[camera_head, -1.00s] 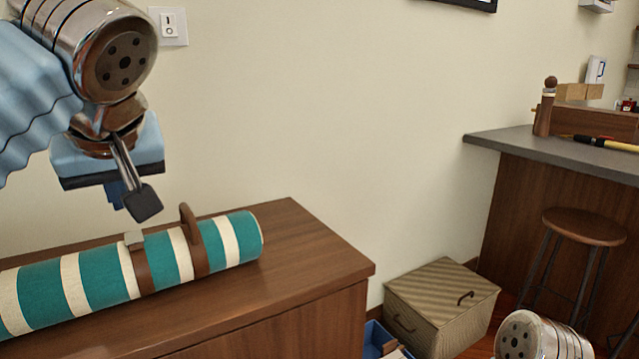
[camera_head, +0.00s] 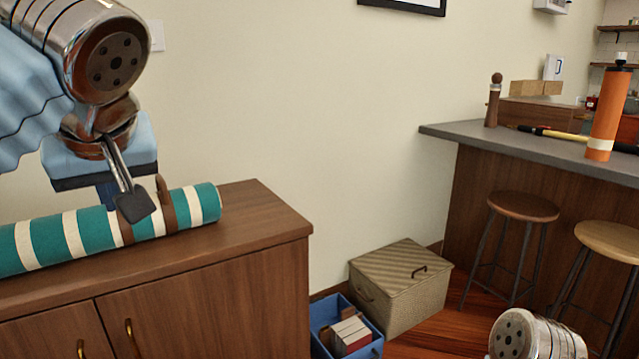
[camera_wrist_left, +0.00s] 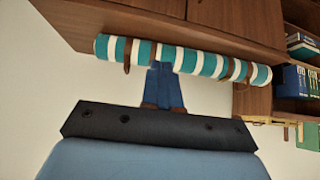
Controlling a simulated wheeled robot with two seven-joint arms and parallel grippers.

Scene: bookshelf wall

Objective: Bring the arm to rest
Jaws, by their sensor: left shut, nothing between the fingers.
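My left arm comes in from the left of the head view, with its gripper (camera_head: 106,194) pointing down in front of the wall, near the roll. A dark pad on a metal stem hides part of the fingers. In the left wrist view its blue fingers (camera_wrist_left: 162,84) are together with nothing between them. They overlap the roll in the picture; I cannot tell whether they touch it. A teal-and-cream striped roll (camera_head: 88,231) with brown straps and a handle lies on the wooden cabinet (camera_head: 255,222). My right gripper is out of view; only a silver part of that arm shows at lower right.
A blue bin (camera_head: 322,318) with books and a lidded woven box (camera_head: 400,290) stand on the floor right of the cabinet. Two stools (camera_head: 524,207) stand before a grey-topped counter (camera_head: 470,133) holding an orange cylinder (camera_head: 607,115). Wall space between is clear.

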